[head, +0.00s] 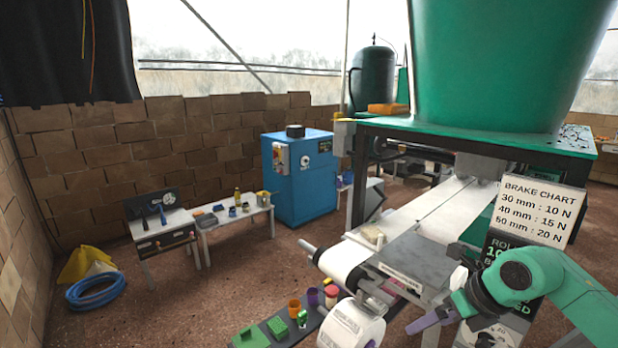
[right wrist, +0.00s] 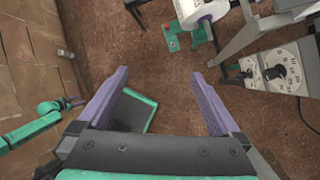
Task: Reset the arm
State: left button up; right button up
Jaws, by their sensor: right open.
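My right arm comes in from the right in the head view, green with a dark wrist. Its gripper (head: 434,292) is beside the white roll machine, with a purple finger pointing left. In the right wrist view the right gripper (right wrist: 160,74) has its two purple fingers wide apart, with only floor and part of a green-edged dark panel between and below them. Nothing is held.
A paper machine (head: 415,252) with a white roll (head: 352,325) stands close to the right gripper. A brake chart sign (head: 535,210) is just above the arm. Small coloured cups (head: 313,296) and green blocks (head: 278,327) are at the bottom. Open floor lies to the left.

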jog(key=w+a+f+m+t+y, duration=0.45)
jog(key=w+f+m+y, duration=0.35)
jog(key=w+m, duration=0.2)
jog(key=s+d+f+m+t+h, duration=0.15)
jog(key=d+f+m+h, duration=0.3)
jog(key=f+m, duration=0.55)
jog(key=s+d+f+m+t+h, duration=0.1)
jog(key=s+d+f+m+h, duration=0.35)
jog(key=f, duration=0.95)
jog(key=s+d+f+m+g+h, duration=0.3)
jog(key=s+f+m, duration=0.5)
jog(key=s+f, duration=0.8)
pick_arm(q)
jog(key=shift+w+f+b, duration=0.4)
jog(key=shift+w+f, duration=0.1)
jog(key=shift+w, duration=0.25)
pick_arm(e)
jog(key=s+a+f+m+g, duration=0.2)
jog(key=s+a+f+g, duration=0.1)
jog(key=s, duration=0.8)
jog(key=s+a+f+m+g, duration=0.2)
jog(key=s+f, duration=0.4)
jog(key=s, duration=0.6)
jog(key=a+g, duration=0.1)
jog(key=g, duration=0.1)
jog(key=shift+s+f+g, duration=0.15)
jog(key=shift+f+g, duration=0.05)
jog(key=shift+g, duration=0.1)
jog(key=shift+m, duration=0.25)
